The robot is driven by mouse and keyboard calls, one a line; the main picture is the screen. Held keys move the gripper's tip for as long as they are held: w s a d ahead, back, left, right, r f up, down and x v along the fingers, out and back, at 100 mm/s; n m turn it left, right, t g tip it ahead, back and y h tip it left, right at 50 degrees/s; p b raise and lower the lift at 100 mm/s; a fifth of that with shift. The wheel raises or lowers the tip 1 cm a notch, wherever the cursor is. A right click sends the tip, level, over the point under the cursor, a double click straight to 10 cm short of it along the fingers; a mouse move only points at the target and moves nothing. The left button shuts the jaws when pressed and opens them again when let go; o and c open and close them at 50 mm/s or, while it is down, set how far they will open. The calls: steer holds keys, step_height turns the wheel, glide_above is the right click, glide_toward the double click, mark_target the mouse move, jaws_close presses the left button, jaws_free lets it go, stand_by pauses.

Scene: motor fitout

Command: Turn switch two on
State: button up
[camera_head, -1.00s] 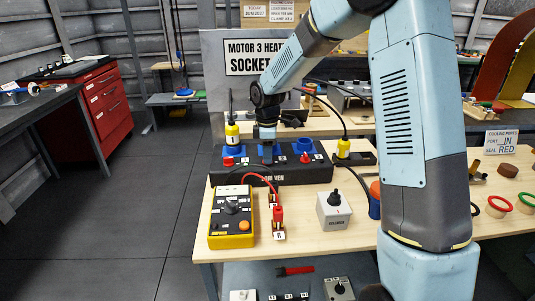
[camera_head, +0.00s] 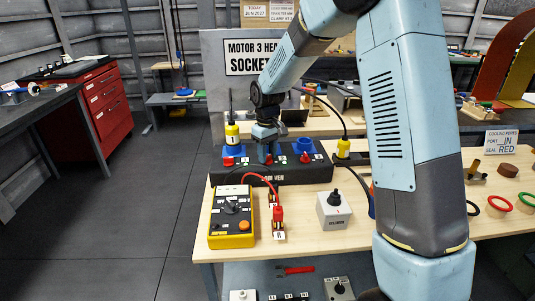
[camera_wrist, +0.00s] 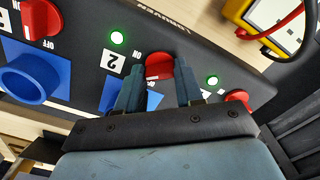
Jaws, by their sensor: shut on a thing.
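The black socket box (camera_head: 285,173) stands on the wooden bench, with blue sockets and a red switch knob for each. In the wrist view the red knob (camera_wrist: 158,68) beside the white label 2 (camera_wrist: 113,61) sits between the fingers of my gripper (camera_wrist: 160,88), which is shut on it. A green light (camera_wrist: 117,38) is lit beside that label; another green light (camera_wrist: 212,80) is lit on the other side of the knob. In the head view my gripper (camera_head: 267,150) reaches down to the middle knob. The fingers partly hide the knob and its markings.
Other red knobs (camera_wrist: 42,18) and (camera_wrist: 236,100) flank the held one. A yellow plug (camera_head: 232,134) stands in the left socket. A yellow meter (camera_head: 231,216) with red leads and a grey switch box (camera_head: 334,209) stand in front.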

steer(key=m, duration=0.4)
steer(key=shift+w+r, duration=0.1)
steer(key=shift+m, duration=1.5)
steer(key=o, duration=1)
steer(key=shift+o, duration=0.2)
step_height(320, 180, up, 14)
steer(key=shift+f, duration=0.2)
